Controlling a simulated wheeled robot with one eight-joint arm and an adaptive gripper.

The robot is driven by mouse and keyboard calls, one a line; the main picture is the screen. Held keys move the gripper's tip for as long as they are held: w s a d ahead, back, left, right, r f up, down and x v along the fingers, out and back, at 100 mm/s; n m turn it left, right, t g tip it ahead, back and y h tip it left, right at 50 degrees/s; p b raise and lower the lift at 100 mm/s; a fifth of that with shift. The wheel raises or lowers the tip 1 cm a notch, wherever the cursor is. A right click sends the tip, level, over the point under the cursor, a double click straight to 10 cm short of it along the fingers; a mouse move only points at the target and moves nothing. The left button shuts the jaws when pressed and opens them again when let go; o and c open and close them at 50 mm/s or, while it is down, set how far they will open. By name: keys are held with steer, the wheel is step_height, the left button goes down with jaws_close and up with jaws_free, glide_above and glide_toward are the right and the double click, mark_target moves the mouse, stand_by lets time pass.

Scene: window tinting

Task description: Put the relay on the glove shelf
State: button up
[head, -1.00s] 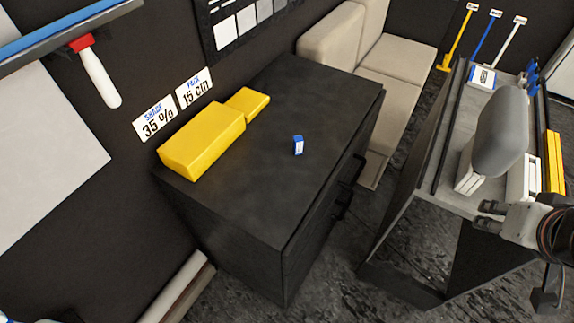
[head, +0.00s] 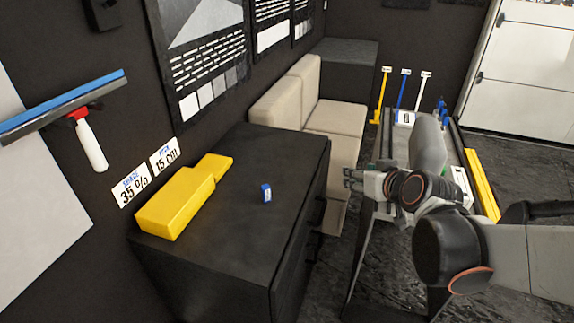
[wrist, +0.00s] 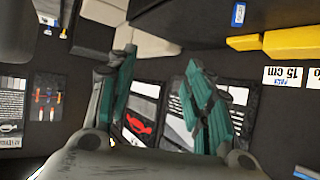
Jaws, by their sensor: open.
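A small blue block with a white label (head: 266,193), which looks like the relay, stands on the black cabinet top (head: 240,230). It also shows in the wrist view (wrist: 238,14), near the top edge. My gripper (head: 350,179) is to the right of the cabinet in the head view, apart from the block. In the wrist view my gripper (wrist: 162,68) has its green-padded fingers spread, with nothing between them. I cannot tell which surface is the glove shelf.
Yellow blocks (head: 178,205) lie on the cabinet's left side, by the wall. A beige seat (head: 335,118) stands behind the cabinet. A bench with a grey rounded object (head: 427,143) is at the right, behind my arm. The cabinet top around the blue block is clear.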

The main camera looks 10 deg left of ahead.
steer(key=w+a+f+n+y, duration=0.1)
steer(key=w+a+f, duration=0.2)
steer(key=w+a, duration=0.15)
steer(key=n+y+b, duration=0.2)
steer(key=y+b, duration=0.1)
glide_toward(267, 188)
steer(key=shift+t, duration=0.3)
steer(key=x, duration=0.3)
steer(key=b+x, duration=0.1)
steer(key=x, duration=0.1)
steer(key=shift+s+a+f, duration=0.2)
steer(key=shift+s+f, duration=0.1)
steer(key=shift+f, duration=0.05)
steer(key=shift+b+x, duration=1.15)
steer(key=shift+x, duration=1.85)
steer(key=shift+w+d+r, duration=0.1)
steer(key=shift+r, duration=0.05)
jaws_close()
